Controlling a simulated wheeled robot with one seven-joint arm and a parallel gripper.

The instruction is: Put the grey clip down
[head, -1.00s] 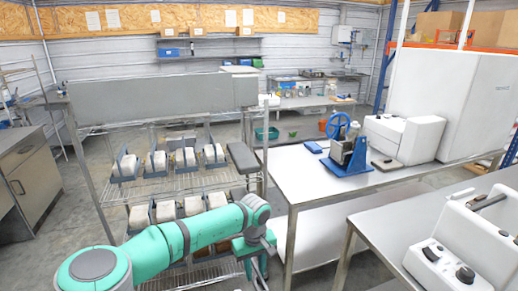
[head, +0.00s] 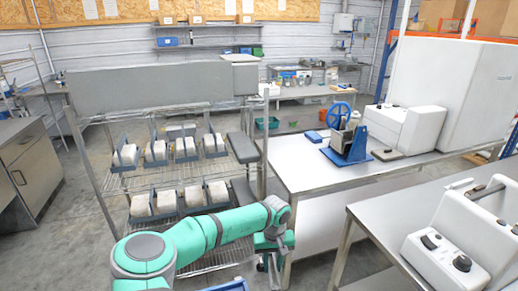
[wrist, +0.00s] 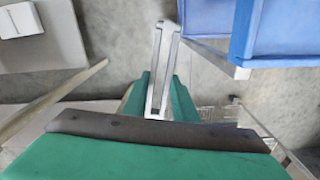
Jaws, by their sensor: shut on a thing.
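The grey clip (wrist: 164,62) is a long, narrow, pale grey piece with a slot along it. In the wrist view it sticks out from between the green fingers of my gripper (wrist: 160,95), which is shut on it. Bare concrete floor shows behind the clip. In the head view my gripper (head: 270,262) hangs at the end of my teal arm, beside the near left end of the white-topped bench (head: 305,178). The clip cannot be made out there.
A blue bin (wrist: 290,35) lies right of the clip in the wrist view; a blue edge (head: 228,286) shows at the bottom of the head view. A wire rack (head: 120,185) with several white blocks in blue holders stands left. A blue hand-wheel device (head: 348,145) stands on the bench.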

